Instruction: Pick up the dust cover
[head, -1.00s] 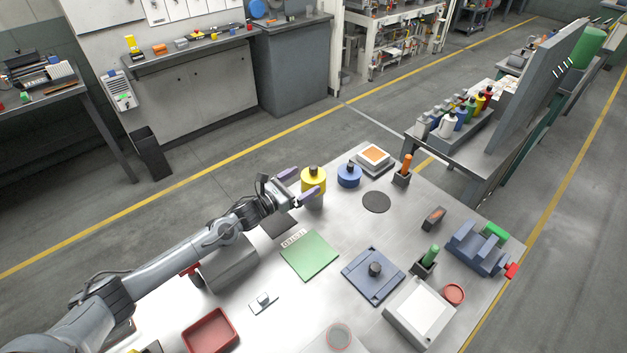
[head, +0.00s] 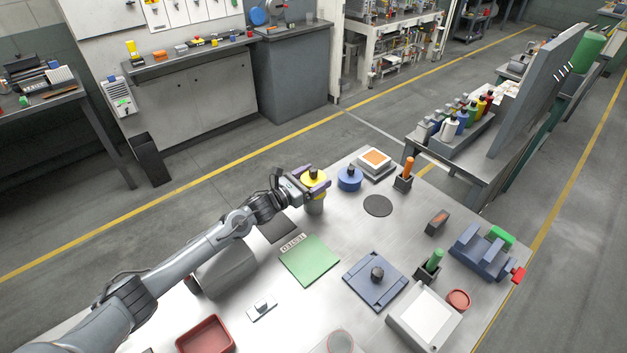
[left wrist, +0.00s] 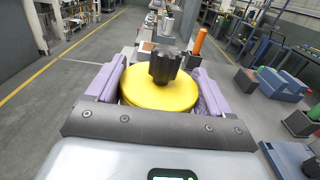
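The likely dust cover is a yellow round cap with a black knob (head: 314,179). It sits on a grey cylinder (head: 315,207) near the table's back edge. My left gripper (head: 308,187) is at the cap, its purple fingers on either side of it. In the left wrist view the yellow cap (left wrist: 160,90) fills the space between the spread fingers (left wrist: 160,95). Whether the fingers touch its rim I cannot tell. A similar blue cap with a dark knob (head: 349,179) stands just to the right. My right gripper is not in view.
A white box with an orange top (head: 375,160) and an orange-handled tool in a holder (head: 405,173) stand to the right. A green mat (head: 310,260) and a blue plate with a knob (head: 375,281) lie nearer. A flat dark disc (head: 377,206) lies between.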

